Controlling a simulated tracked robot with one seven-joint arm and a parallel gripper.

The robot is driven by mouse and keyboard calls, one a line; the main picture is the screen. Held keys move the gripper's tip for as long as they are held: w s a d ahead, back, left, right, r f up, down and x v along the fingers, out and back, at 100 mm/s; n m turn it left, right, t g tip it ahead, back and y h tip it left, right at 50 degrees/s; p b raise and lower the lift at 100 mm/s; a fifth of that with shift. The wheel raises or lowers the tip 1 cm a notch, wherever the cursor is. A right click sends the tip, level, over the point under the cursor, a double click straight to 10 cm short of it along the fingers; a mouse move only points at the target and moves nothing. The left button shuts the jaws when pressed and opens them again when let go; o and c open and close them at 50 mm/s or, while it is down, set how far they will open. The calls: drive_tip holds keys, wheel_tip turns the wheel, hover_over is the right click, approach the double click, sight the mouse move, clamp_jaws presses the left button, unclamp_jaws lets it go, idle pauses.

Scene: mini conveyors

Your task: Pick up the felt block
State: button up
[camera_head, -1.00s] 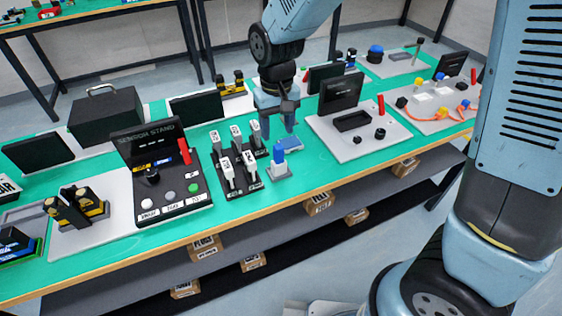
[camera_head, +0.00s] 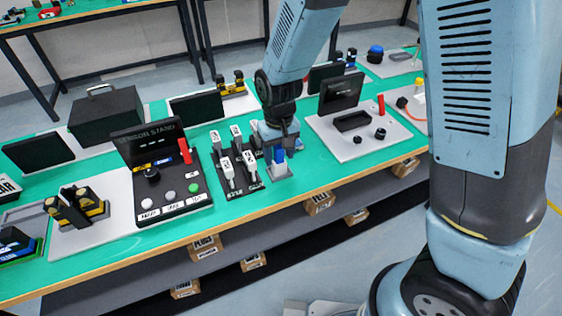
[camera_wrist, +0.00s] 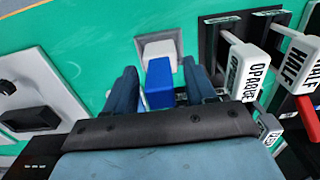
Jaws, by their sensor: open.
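A small blue block, which I take to be the felt block (camera_head: 279,155), stands upright on a small pale grey holder (camera_head: 278,173) on the green bench top. No label on it is readable. In the wrist view the blue block (camera_wrist: 158,80) shows between the two blue fingers of my gripper (camera_wrist: 160,88), with its pale holder (camera_wrist: 159,48) beyond it. The fingers are apart, with a gap visible at each side of the block. In the head view my gripper (camera_head: 272,141) is low, right at the block, and its fingertips are partly hidden.
A black rack of white labelled paddles (camera_head: 237,168) stands close to the left of the block. The black sensor stand (camera_head: 160,175) is further left. A grey plate with a black tray and knobs (camera_head: 345,137) lies to the right. The bench's front edge is near.

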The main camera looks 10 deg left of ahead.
drive_tip(key=shift+c, duration=0.3)
drive_tip(key=c, duration=0.9)
